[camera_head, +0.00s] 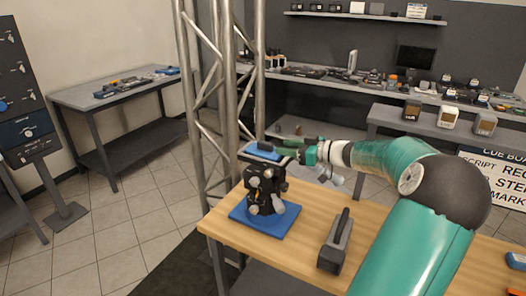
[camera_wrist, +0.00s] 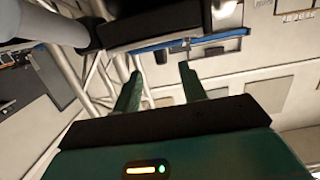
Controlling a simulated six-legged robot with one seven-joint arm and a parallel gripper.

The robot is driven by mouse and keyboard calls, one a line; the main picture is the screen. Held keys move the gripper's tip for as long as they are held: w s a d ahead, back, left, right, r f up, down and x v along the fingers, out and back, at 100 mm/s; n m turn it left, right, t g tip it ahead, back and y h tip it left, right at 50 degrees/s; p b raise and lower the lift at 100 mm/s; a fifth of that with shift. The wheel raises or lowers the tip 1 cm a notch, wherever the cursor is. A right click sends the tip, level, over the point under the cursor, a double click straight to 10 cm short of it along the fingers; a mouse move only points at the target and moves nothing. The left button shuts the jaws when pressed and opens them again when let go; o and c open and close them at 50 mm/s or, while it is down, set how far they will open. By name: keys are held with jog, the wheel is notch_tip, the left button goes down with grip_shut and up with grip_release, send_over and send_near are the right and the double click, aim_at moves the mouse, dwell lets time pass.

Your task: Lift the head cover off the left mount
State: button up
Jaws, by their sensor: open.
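A black mount with pale knobs (camera_head: 265,190) stands upright on a blue base plate (camera_head: 240,214) at the left end of the wooden table. A blue-topped cover (camera_head: 262,153) sits on top of it. My gripper (camera_head: 287,152) is level with the cover, just to its right; I cannot tell whether it touches. In the wrist view my gripper (camera_wrist: 159,70) has its two green fingers apart with nothing visible between them. A blue strip (camera_wrist: 205,40), probably the cover's edge, lies beyond the fingertips beside a dark body. The far side of the mount is hidden.
A grey block with a black handle (camera_head: 336,241) stands on the wooden table (camera_head: 290,252), right of the mount. A metal truss (camera_head: 215,110) rises close behind the table's left end. A blue item (camera_head: 516,260) lies at the right edge. Bare tabletop separates the mount and grey block.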

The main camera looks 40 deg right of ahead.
aim_at(273, 146)
jog(key=x, duration=0.8)
jog(key=shift+a, duration=0.15)
grip_shut()
